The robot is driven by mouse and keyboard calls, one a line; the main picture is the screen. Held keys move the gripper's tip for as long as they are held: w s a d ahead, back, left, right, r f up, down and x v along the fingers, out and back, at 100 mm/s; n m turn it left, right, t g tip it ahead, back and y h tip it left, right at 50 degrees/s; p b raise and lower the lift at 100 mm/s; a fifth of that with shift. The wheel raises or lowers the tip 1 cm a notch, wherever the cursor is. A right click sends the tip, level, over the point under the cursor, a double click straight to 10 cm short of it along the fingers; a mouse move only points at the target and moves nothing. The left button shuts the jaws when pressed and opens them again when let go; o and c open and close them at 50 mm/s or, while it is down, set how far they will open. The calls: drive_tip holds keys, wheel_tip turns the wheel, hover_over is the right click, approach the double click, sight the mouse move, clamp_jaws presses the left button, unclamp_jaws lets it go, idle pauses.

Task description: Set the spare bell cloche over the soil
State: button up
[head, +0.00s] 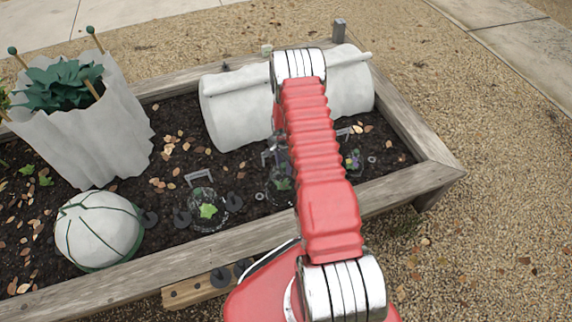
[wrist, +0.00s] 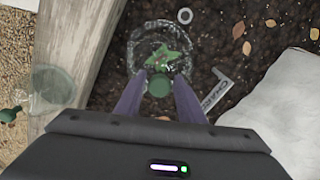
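In the wrist view a clear bell cloche (wrist: 133,52) surrounds a green leafy plant (wrist: 166,56) over the soil. Its round green knob (wrist: 158,88) sits between the purple fingers of my gripper (wrist: 159,80). The fingers appear closed on the knob. A second, pale green bell cloche (wrist: 52,90) with a green knob (wrist: 8,115) is at the left, outside the wooden edge. In the head view my red arm hides most of the gripper. The dark soil (head: 180,110) of the bed shows around other clear-covered plants (head: 208,210).
A wooden rim (head: 150,262) encloses the bed. A white cloth roll (head: 235,108) lies along the back. A wrapped white dome (head: 98,230) and a tall white-wrapped plant (head: 85,145) are at the left. A CHARD label (wrist: 210,94) stands near the gripper.

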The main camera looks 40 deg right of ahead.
drive_tip(key=shift+o, duration=0.7)
drive_tip(key=shift+r, duration=0.1)
wheel_tip(320, 180, up, 12)
idle(0.3)
idle(0.5)
